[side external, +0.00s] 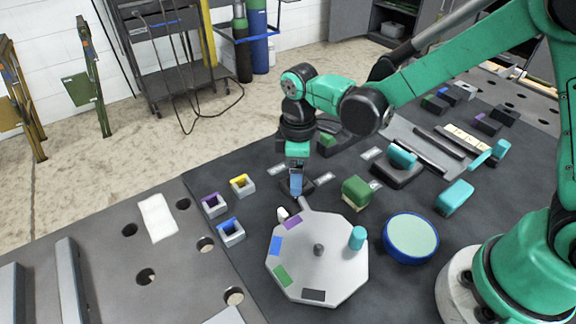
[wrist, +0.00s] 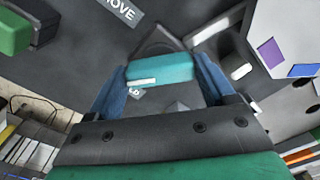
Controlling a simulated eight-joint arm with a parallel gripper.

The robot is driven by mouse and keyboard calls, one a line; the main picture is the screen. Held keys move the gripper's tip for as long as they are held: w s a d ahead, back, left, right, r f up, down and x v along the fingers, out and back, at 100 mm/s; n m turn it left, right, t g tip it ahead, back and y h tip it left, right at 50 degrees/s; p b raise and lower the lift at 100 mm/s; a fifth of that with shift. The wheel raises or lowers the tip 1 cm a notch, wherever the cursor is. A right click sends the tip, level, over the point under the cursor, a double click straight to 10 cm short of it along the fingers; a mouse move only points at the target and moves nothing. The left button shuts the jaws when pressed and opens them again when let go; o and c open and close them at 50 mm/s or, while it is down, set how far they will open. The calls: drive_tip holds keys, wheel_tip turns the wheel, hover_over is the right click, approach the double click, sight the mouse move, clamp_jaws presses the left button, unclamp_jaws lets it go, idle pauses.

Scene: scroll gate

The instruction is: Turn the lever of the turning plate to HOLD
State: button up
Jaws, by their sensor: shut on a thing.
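The turning plate (side external: 335,262) is a light grey octagon with purple, blue, green and dark patches and a central knob; its edge shows at the upper right of the wrist view (wrist: 268,22). The lever's teal handle (wrist: 165,70), with a white stripe, lies between the blue fingers of my gripper (wrist: 160,82), which is shut on it. A MOVE label (wrist: 118,10) lies beyond the handle. A label ending in D (wrist: 134,92) is mostly hidden right beside the handle. In the side view my gripper (side external: 296,187) points down just behind the plate and hides the handle.
A teal cylinder (side external: 357,238) stands on the plate. A green block (side external: 356,191) and a blue-rimmed round dish (side external: 411,238) are to the right. Several small grey sockets (side external: 231,231) are to the left. Another teal lever (side external: 402,156) is farther back. A white peg (side external: 283,213) is at the plate's edge.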

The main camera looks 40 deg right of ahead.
drive_tip(key=n, duration=0.3)
drive_tip(key=shift+n, duration=2.3)
drive_tip(key=o, duration=1.2)
drive_tip(key=shift+c, duration=0.2)
drive_tip(key=shift+r, duration=2.85)
